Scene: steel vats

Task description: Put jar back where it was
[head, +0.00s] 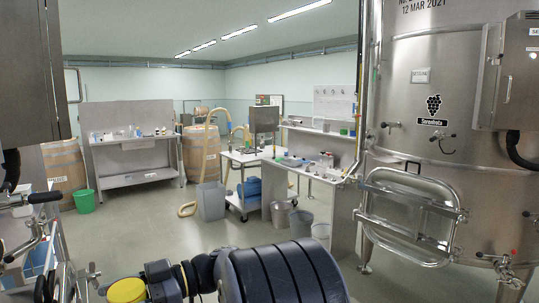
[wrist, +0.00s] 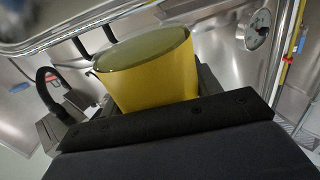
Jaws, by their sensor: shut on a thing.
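The jar (wrist: 155,80) looks yellow with a darker, olive round end in the wrist view. My gripper (wrist: 152,92) is shut on it, with dark fingers at its sides and the black gripper body below. In the head view the jar's yellow round end (head: 127,290) shows at the bottom edge, left of centre, beside my arm; the rest of it is cut off or hidden. I cannot tell from these views which spot the jar came from.
A workbench (head: 315,165) with bottles, grey bins (head: 280,213) and a white cart (head: 245,160) stand mid-room. A back table (head: 135,140) and barrels (head: 65,165) are left. The floor (head: 145,225) between is clear.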

